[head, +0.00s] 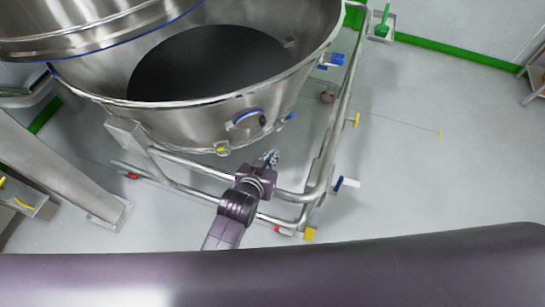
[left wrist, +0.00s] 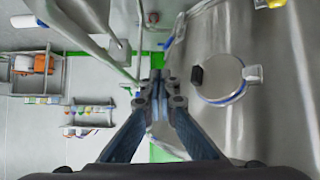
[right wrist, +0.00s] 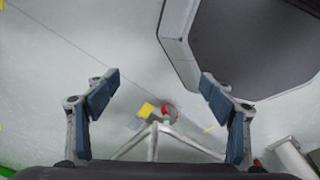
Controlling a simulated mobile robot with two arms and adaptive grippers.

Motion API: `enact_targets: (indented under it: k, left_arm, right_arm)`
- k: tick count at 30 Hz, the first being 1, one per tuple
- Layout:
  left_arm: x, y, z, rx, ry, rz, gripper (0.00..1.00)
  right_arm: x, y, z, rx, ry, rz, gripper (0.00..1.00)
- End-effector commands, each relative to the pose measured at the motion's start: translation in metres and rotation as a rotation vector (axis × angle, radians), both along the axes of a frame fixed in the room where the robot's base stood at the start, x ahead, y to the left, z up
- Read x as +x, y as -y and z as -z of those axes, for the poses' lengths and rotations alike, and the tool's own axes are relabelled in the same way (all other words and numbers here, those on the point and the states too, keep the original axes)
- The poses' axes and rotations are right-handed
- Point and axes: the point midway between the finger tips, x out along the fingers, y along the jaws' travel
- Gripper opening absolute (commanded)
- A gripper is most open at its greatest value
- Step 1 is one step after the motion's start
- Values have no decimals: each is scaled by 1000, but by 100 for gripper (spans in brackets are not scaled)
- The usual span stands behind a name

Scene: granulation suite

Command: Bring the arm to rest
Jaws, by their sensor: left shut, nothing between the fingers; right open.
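My left gripper (head: 270,159) is in front of the steel bowl (head: 190,128), close to its lower outer wall and above the trolley's tube frame (head: 180,185). In the left wrist view its fingers (left wrist: 160,84) are together and empty, with the bowl's curved wall (left wrist: 270,125) to the right. I cannot tell whether they touch the bowl. My right gripper (right wrist: 160,83) is open and empty in the right wrist view, above grey floor. It is not seen in the head view.
A round outlet with a blue ring (head: 247,118) is on the bowl wall. The trolley has coloured casters, one blue and white (head: 346,183). A slanted steel leg (head: 70,170) stands at left. Open floor (head: 430,170) lies at right, with a green brush (head: 382,22) beyond.

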Motion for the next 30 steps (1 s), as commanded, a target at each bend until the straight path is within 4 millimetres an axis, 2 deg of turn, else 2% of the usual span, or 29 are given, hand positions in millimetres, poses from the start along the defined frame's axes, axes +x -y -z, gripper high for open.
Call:
enact_targets:
  k: [6,11,14,17,21,24,30]
  left_arm:
    - [-9,-1,-5,0,0,0,0]
    - [-9,-1,-5,1,-2,-1,0]
    - [-14,-14,-2,13,-28,-16,0]
    - [-30,-47,3,43,-101,-55,0]
    - [-75,-113,6,106,-262,-121,0]
    - [-108,-148,2,143,-359,-150,0]
    - [-157,-191,-10,197,-489,-176,0]
  right_arm:
    - [-18,1,2,-2,-25,0,75]
    - [-22,3,2,-5,-32,-1,75]
    - [-22,6,2,-8,-31,-2,75]
    - [-22,8,2,-11,-30,-2,75]
    - [-19,11,2,-14,-28,-3,75]
    - [-17,11,2,-14,-25,-3,75]
    - [-16,11,2,-13,-23,-2,75]
